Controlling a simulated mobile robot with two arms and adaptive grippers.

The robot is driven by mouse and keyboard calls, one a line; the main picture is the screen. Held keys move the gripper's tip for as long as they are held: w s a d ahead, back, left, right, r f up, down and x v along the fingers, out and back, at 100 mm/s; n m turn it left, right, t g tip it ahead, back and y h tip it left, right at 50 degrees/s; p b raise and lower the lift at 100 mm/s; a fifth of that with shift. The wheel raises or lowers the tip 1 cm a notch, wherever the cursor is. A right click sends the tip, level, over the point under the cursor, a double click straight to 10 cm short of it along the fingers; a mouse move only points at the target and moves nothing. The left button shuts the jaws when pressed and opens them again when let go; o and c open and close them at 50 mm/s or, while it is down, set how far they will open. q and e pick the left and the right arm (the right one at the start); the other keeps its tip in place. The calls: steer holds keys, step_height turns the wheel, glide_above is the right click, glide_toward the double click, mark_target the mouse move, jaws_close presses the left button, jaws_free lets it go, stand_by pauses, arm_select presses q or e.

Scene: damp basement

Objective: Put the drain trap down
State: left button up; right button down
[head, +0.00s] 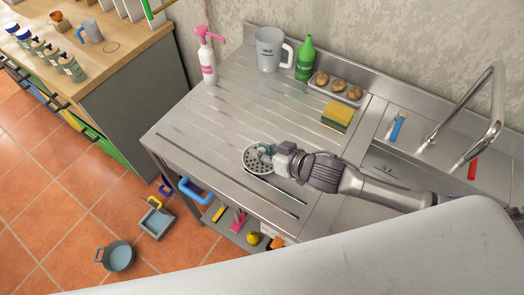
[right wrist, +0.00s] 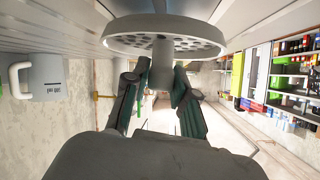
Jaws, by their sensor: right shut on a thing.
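The drain trap is a round, pale grey perforated disc (head: 256,160) with a short stem. In the head view it is over the front part of the ribbed steel drainboard (head: 215,112), left of the sink. My right gripper (head: 270,152) comes in from the right and is shut on the stem. In the right wrist view the disc (right wrist: 118,42) lies flat against or just off the steel surface; I cannot tell if it touches. The fingers (right wrist: 160,80) stand on both sides of the stem. My left gripper is not in view.
A pink-topped bottle (head: 207,60), a measuring jug (head: 268,50), a green bottle (head: 305,58), a tray of brown round items (head: 338,88) and a sponge (head: 337,116) stand along the back. The faucet (head: 490,110) is right. The drainboard's left part is clear.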

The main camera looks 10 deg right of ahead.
steer(key=shift+f, duration=0.8)
steer(key=c, duration=0.9)
jaws_free()
steer(key=b+v, duration=0.2)
steer(key=v, duration=0.9)
steer(key=shift+s+d, duration=0.1)
steer(key=shift+d, duration=0.05)
steer(key=shift+s+d+r, duration=0.15)
steer(key=shift+s+r, duration=0.05)
steer(key=shift+r, duration=0.05)
